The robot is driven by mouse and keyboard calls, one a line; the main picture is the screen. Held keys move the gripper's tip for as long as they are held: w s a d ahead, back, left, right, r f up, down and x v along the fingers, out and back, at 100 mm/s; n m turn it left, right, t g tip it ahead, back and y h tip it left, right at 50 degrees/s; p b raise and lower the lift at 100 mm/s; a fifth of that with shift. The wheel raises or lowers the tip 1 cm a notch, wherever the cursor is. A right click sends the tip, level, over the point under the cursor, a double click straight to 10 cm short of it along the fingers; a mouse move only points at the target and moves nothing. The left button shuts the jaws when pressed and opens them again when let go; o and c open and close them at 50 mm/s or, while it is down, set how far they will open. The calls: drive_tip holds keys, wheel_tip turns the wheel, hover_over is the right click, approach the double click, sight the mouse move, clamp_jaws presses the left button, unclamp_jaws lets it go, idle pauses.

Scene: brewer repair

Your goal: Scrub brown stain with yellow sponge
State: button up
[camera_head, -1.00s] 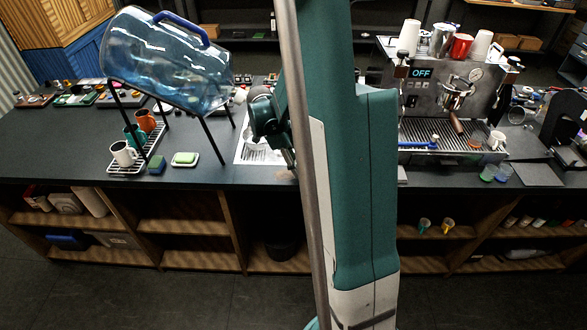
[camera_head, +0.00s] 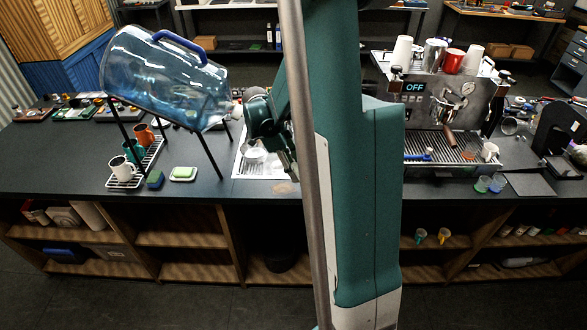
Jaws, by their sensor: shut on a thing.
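My gripper (camera_head: 287,160) is partly hidden behind my own arm, over the right part of the sink area. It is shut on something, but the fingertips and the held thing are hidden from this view. A brown stain (camera_head: 282,187) shows as a faint patch on the dark counter (camera_head: 225,188), just in front of the sink and close below my gripper. Contact with the stain cannot be told. No clearly yellow sponge shows.
A large blue water jug (camera_head: 165,80) lies tilted on a black stand left of my arm. A sink (camera_head: 243,168) is behind the stain. An espresso machine (camera_head: 420,115) stands right.

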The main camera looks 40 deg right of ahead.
drive_tip(key=shift+w, duration=0.1)
drive_tip(key=shift+w+d+f+b, duration=0.25)
drive_tip(key=shift+w+b, duration=0.2)
drive_tip(key=shift+b, duration=0.05)
idle(0.3)
